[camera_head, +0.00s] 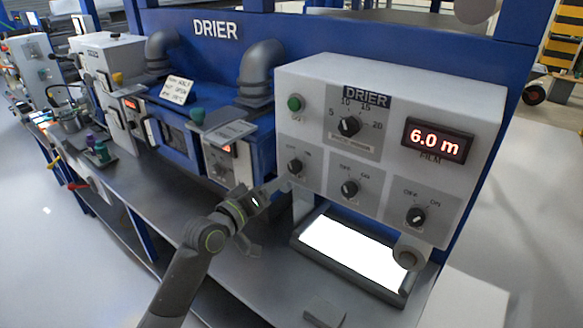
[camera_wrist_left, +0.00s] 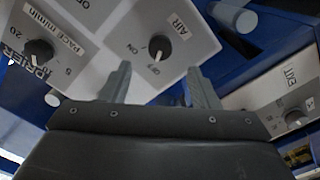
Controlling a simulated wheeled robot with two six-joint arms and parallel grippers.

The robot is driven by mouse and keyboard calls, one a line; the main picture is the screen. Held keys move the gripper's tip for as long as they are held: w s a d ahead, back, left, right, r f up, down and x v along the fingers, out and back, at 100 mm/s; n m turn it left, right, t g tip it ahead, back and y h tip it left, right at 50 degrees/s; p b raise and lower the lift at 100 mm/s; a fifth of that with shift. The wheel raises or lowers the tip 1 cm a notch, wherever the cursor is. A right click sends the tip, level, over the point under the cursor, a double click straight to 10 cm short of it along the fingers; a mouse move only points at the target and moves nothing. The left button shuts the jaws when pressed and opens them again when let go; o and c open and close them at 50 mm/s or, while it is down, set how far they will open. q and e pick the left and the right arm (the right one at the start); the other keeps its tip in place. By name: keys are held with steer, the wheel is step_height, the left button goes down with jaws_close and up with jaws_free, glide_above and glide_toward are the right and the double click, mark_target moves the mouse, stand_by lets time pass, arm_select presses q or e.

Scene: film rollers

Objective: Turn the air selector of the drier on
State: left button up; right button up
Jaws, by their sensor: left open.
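The drier's control box (camera_head: 390,110) is pale grey, with several black knobs. The air selector (camera_head: 295,166) is the lower-left knob on its front. In the left wrist view the air selector (camera_wrist_left: 160,47) is a black knob beside the AIR label, with OFF and ON marks. Its white pointer line appears to face the OFF mark. My left gripper (camera_head: 272,188) is just left of and below this knob in the head view. In the wrist view its two fingers (camera_wrist_left: 160,82) are spread, empty and apart from the knob. My right gripper is not in view.
The pace knob (camera_head: 348,126) is above and right of the air selector; two other selectors (camera_head: 349,188) (camera_head: 416,216) sit to its right. A red display (camera_head: 437,141) reads 6.0 m. A lit white panel (camera_head: 352,252) lies below the box. Other machine units stand left.

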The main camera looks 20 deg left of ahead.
mark_target(292, 170)
arm_select(q)
steer(key=p+x, duration=0.1)
steer(key=x, duration=0.7)
steer(key=shift+w, duration=0.25)
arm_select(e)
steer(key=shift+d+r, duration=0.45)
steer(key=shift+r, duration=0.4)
arm_select(q)
steer(key=shift+c, duration=0.3)
